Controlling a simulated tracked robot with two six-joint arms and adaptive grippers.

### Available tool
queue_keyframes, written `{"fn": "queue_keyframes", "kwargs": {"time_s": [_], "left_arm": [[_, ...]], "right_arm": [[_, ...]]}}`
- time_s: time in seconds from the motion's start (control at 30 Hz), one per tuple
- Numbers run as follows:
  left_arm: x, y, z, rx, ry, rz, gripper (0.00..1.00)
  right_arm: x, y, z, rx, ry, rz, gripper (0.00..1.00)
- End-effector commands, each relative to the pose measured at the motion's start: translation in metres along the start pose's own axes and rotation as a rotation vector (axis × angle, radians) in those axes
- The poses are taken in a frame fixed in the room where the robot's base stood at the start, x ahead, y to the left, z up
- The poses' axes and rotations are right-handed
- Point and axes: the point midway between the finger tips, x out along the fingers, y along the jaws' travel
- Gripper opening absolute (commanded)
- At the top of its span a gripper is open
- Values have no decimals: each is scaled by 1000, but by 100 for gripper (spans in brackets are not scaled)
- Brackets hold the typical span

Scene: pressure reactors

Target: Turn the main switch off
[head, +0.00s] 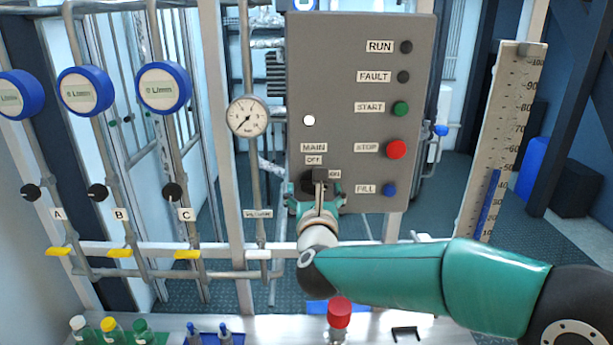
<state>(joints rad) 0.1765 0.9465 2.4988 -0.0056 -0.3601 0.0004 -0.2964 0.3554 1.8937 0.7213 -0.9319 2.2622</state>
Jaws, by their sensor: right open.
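The main switch (319,175) is a dark rotary knob on the grey control panel (340,75), below the MAIN label. The OFF label (314,160) is above it and the ON label (334,174) is at its upper right. My right gripper (314,188) is open in front of the knob, with one finger on either side of it. The gripper hides the lower part of the knob. I cannot tell whether the fingers touch it, nor exactly which label it points to. My left gripper is not in view.
The red STOP button (396,149), green START button (400,108) and blue FILL button (390,190) are right of the switch. A pressure gauge (247,116) and pipes stand left. A red-capped bottle (339,314) stands on the bench below my arm.

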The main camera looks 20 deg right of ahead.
Motion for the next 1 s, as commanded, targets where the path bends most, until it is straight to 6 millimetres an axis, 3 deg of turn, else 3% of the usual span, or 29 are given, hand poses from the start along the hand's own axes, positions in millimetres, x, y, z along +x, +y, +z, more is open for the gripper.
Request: {"fn": "queue_keyframes", "kwargs": {"time_s": [0.2, 0.6, 0.9, 0.93, 0.97, 1.0], "left_arm": [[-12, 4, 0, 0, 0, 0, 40], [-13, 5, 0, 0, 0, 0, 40], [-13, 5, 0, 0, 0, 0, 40], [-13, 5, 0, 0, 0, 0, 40], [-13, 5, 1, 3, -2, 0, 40], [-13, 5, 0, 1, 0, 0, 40]], "right_arm": [[26, 0, 1, -1, 1, 0, 85], [31, 1, 0, 0, 0, 1, 84], [31, 1, 0, -1, 0, 2, 34], [31, 1, 0, -1, 0, 2, 30], [26, 20, 0, 0, -1, 9, 29], [28, 13, 0, -2, 0, 8, 31]]}}
